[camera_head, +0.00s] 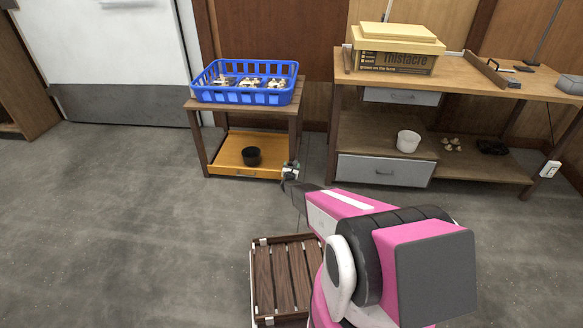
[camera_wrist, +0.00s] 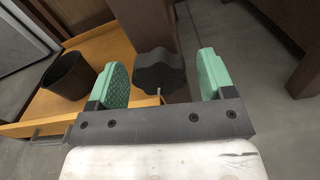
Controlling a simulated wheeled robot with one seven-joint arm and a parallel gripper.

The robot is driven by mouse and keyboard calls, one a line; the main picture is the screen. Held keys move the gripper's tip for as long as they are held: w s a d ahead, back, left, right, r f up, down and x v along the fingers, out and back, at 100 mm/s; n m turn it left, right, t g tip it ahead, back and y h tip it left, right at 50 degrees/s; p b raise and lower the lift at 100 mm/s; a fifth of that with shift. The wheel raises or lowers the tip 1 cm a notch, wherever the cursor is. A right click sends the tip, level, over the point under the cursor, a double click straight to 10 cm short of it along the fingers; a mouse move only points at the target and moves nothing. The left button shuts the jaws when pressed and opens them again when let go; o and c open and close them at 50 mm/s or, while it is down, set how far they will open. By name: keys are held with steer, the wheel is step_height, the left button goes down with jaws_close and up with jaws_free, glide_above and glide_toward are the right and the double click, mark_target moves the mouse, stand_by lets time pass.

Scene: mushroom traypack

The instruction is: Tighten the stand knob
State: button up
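The stand knob (camera_wrist: 158,70), a black lobed knob on a thin metal stem, shows in the wrist view between the two green finger pads of my gripper (camera_wrist: 160,82). The pads stand apart, with a visible gap on each side of the knob. In the head view my gripper (camera_head: 291,172) is at the right front leg of the small wooden stand (camera_head: 299,120); the knob is too small there to tell from the fingers. Whether the fingertips reach past the knob cannot be told.
A blue basket (camera_head: 240,97) sits on the stand's top. A black pot (camera_head: 251,156) is on its orange lower shelf (camera_head: 226,160), left of my gripper. A workbench (camera_head: 460,78) stands to the right. A slatted wooden crate (camera_head: 283,282) lies beside my arm. Floor at left is clear.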

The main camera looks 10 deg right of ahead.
steer(key=shift+s, duration=0.15)
steer(key=v, duration=1)
steer(key=shift+s, duration=0.25)
steer(key=shift+a, duration=0.1)
